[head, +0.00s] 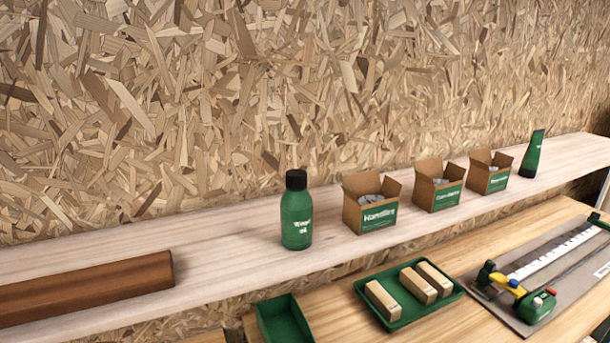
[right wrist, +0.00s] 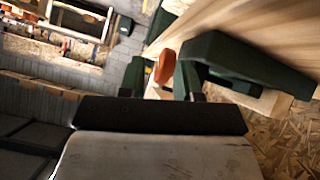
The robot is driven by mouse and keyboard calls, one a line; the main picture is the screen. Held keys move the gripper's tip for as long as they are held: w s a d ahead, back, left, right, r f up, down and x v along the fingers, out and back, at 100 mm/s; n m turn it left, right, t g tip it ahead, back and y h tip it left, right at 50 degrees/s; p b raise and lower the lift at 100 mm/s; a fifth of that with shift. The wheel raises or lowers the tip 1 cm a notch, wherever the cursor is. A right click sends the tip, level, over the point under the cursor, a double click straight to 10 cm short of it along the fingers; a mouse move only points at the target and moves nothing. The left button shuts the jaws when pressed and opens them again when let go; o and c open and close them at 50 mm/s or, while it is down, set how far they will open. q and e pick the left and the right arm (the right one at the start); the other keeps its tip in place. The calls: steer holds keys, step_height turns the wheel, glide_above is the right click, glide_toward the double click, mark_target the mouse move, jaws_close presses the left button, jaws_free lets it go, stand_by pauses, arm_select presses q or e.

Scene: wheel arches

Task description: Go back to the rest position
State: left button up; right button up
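My right gripper (right wrist: 161,72) shows in the right wrist view, with its two dark fingers standing apart. An orange-brown rounded thing (right wrist: 163,66) shows in the gap between the fingertips, near the edge of pale wood; it looks to lie beyond them rather than being gripped, though the depth is hard to judge. Neither gripper shows in the head view. My left gripper is in no view.
A pale shelf (head: 218,257) holds a green bottle (head: 297,217), three open cartons, a green tube (head: 533,154) and a brown beam (head: 85,287). Below, a workbench (head: 412,333) carries a green tray with three wooden blocks (head: 383,301), a green bin (head: 285,320) and a mat with tools.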

steer(key=s+d+r+n+y, duration=0.55)
steer(key=n+y, duration=0.45)
steer(key=n, duration=0.3)
step_height(320, 180, down, 29)
steer(key=g+b, duration=0.1)
steer(key=b, duration=0.3)
steer(key=s+d+f+g+b, duration=0.1)
steer(key=s+d+f+b, duration=0.1)
steer(key=s+f, duration=1.5)
step_height(320, 180, down, 4)
steer(key=shift+d+r, duration=0.2)
steer(key=shift+d, duration=0.6)
